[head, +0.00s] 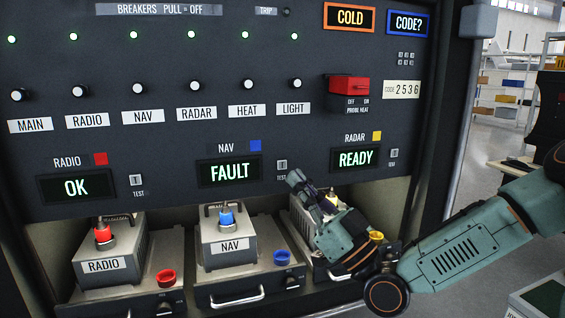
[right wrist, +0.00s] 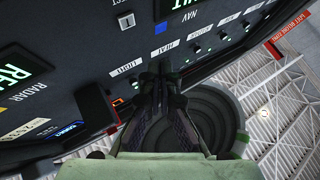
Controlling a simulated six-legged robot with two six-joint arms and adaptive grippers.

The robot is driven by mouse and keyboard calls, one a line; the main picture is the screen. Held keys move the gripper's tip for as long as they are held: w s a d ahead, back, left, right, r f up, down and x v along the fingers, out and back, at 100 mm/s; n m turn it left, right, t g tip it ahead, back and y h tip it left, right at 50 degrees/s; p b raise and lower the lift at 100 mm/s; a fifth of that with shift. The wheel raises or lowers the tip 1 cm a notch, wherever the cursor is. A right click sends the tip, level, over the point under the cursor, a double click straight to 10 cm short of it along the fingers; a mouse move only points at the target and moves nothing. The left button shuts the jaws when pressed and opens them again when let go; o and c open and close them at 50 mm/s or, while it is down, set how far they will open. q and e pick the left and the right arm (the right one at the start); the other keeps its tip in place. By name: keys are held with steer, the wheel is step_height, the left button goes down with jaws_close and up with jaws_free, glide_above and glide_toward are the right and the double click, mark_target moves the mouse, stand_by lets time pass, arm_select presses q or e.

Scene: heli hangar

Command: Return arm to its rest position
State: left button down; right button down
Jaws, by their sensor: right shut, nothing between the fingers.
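My right arm (head: 460,252) comes in from the right in the head view. My right gripper (head: 295,180) is in front of the radar bay, its fingers pointing up and left. It is shut and empty. In the right wrist view the closed fingers (right wrist: 161,72) appear in front of the dark panel, near the HEAT and LIGHT labels; whether they touch it I cannot tell. The gripper and forearm hide much of the radar unit (head: 302,215). My left gripper is not in view.
The radio unit (head: 104,266) and nav unit (head: 226,243) sit in open bays below the panel (head: 230,70). The displays read OK, FAULT and READY. A red switch (head: 348,88) protrudes at upper right. Shelving (head: 505,90) stands behind at right.

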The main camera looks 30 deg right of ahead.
stand_by(0.3)
steer(key=a+f+m+g+h+b, duration=0.25)
steer(key=f+g, duration=0.35)
steer(key=f, duration=0.8)
steer(key=a+f+m+g+h+b, duration=0.15)
steer(key=f+m+g, duration=0.35)
steer(key=f, duration=0.9)
steer(key=s+a+f+n+g+h+b, duration=0.1)
steer(key=s+f+g, duration=0.5)
steer(key=s+f, duration=0.8)
steer(key=s+a+f+n+g+h+b, duration=0.2)
steer(key=s+f+g+b, duration=0.4)
steer(key=s+f, duration=0.8)
steer(key=shift+s+a+f+g, duration=0.2)
steer(key=shift+s+a+g, duration=0.35)
steer(key=shift+s, duration=0.3)
steer(key=shift+n, duration=0.25)
steer(key=shift+s+d, duration=0.1)
steer(key=shift+s, duration=0.05)
